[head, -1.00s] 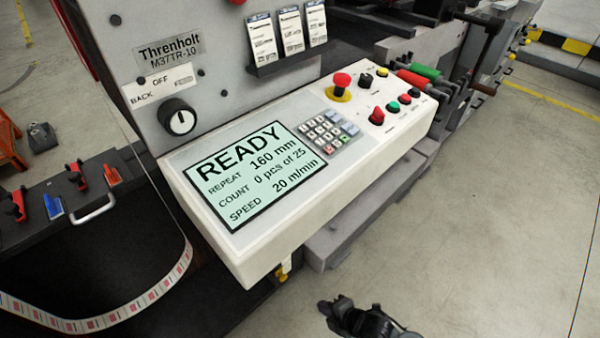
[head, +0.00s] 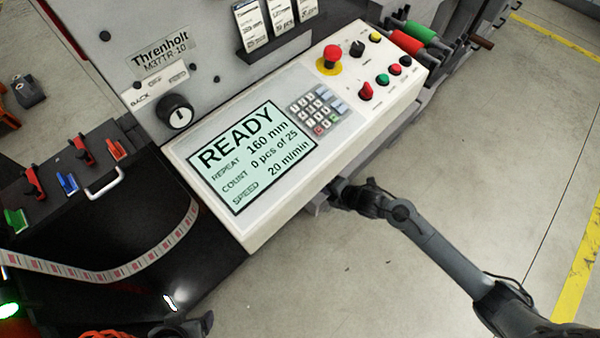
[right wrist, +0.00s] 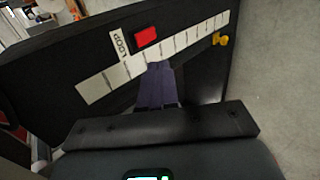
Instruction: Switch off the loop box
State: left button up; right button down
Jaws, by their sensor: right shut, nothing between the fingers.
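The loop box shows in the right wrist view as a dark panel (right wrist: 75,62) with a LOOP label (right wrist: 120,44), a red switch (right wrist: 146,36) and a long white marked strip. I cannot tell which way the switch is set. My right gripper (right wrist: 158,72) is shut and empty; its fingertips appear just below the switch and over the strip, and I cannot tell if they touch. In the head view my right gripper (head: 340,191) is beside the lower edge of the control console. The switch is hidden there.
The white console (head: 250,236) with its READY screen (head: 238,158), keypad and red stop button (head: 332,54) overhangs near my right gripper. A yellow knob (right wrist: 220,40) sits right of the switch. Open floor (head: 490,150) lies to the right.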

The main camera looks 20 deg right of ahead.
jog(key=w+a+r+b+x, duration=0.1)
jog(key=r+b+x, duration=0.1)
jog(key=b+x, duration=0.5)
jog(key=x, duration=0.5)
jog(key=shift+w, duration=0.45)
jog(key=shift+f, duration=0.15)
